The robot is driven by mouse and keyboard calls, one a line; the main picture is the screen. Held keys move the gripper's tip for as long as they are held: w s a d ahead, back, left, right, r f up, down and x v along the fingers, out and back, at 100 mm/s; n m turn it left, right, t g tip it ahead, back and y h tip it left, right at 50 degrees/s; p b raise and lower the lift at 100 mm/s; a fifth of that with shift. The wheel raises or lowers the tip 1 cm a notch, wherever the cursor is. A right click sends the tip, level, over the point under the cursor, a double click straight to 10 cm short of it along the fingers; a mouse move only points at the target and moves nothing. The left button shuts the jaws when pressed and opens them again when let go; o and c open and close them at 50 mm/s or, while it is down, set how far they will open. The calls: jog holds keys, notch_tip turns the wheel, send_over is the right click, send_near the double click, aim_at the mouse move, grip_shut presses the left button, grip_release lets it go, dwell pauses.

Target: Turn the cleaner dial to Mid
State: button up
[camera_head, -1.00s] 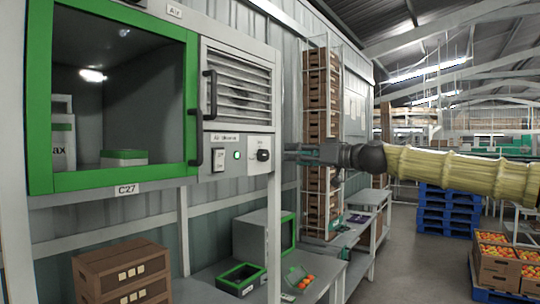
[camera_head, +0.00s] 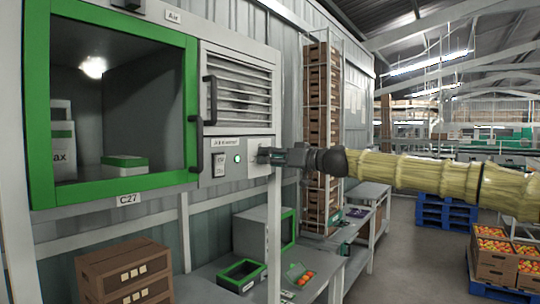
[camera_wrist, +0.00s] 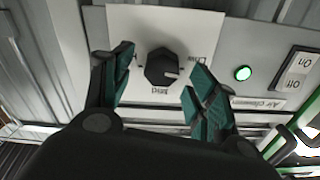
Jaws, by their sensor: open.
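The cleaner dial (camera_wrist: 160,65) is a black faceted knob on a pale plate, seen upside down in the wrist view. Its white mark sits on its right side, tilted slightly down. An inverted "Mid" label (camera_wrist: 160,90) is below the knob; partly covered labels lie to its left and right. My gripper (camera_wrist: 161,70) is open, with one teal-padded finger on each side of the dial. Gaps show between the pads and the knob, so it is not gripped. In the head view my gripper (camera_head: 268,156) is at the control panel (camera_head: 228,160) and hides the dial.
A rocker switch (camera_head: 219,165) and a lit green lamp (camera_head: 237,158) are beside the dial on the panel. The green-framed cabinet (camera_head: 120,195) is to the left. A bench (camera_head: 205,290) with small boxes stands below. The aisle floor (camera_head: 400,260) is open at right.

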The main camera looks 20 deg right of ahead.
jog(key=shift+w+a, duration=0.2)
jog(key=shift+w, duration=0.05)
jog(key=c, duration=1)
jog(key=shift+m+b, duration=0.3)
jog(key=shift+w+d+f+m+b, duration=0.1)
jog(key=shift+m+b, duration=1.05)
jog(key=shift+m, duration=2.6)
jog(key=shift+d+f+m+b, duration=0.1)
jog(key=shift+m+b, duration=1)
jog(key=shift+m, duration=2.65)
